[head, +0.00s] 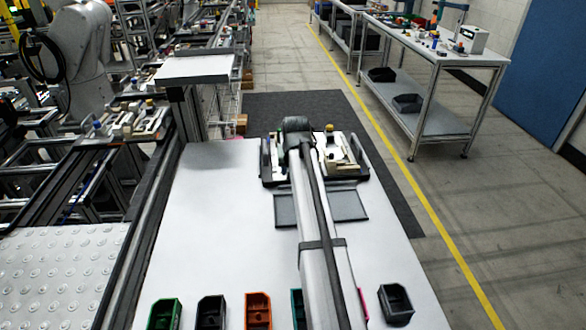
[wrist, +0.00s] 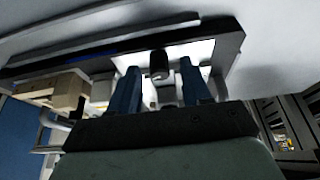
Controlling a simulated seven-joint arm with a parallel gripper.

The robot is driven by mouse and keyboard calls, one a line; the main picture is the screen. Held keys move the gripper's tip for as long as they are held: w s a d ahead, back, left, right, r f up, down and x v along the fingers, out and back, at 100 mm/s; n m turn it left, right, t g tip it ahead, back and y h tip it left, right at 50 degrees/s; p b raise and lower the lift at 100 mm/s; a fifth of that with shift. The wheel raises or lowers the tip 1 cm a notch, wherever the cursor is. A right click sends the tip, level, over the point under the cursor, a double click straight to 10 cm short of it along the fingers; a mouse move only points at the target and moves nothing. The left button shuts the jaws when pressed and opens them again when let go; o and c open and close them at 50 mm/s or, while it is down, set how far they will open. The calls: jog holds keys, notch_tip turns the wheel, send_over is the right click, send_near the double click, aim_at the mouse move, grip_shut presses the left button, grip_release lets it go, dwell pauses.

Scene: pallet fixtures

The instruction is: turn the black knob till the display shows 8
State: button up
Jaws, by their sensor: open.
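The black knob (wrist: 159,62) shows in the wrist view as a small dark cylinder on a pale part of the fixture. My gripper (wrist: 158,69) is open, with one blue finger to the left of the knob and one to the right. Gaps show between the knob and both fingers, so they look apart from it. In the head view my arm covers the middle of the dark pallet fixture (head: 353,173), hiding the knob and the fingertips. I cannot make out the display or any number in either view.
Beige blocks (wrist: 68,92) sit left of the fingers in the wrist view. A grey plate (head: 348,206) lies in front of the fixture. Several bins, including a green bin (head: 164,314) and an orange bin (head: 258,312), line the near edge. The white tabletop (head: 220,220) is clear at left.

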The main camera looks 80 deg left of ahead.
jog(key=shift+c, duration=0.3)
grip_shut()
jog(key=shift+m, duration=0.4)
jog(key=m+t, duration=0.1)
jog(key=m, duration=0.1)
jog(key=m+t, duration=0.1)
jog(key=m, duration=0.2)
jog(key=shift+s+a+m+h, duration=0.1)
jog(key=shift+s+m+h, duration=0.1)
jog(key=shift+m+h, duration=0.1)
jog(key=m+t, duration=0.1)
jog(key=m, duration=0.1)
jog(key=m+t+h, duration=0.1)
jog(key=m, duration=0.2)
jog(key=shift+h, duration=0.3)
jog(key=shift+m, duration=0.4)
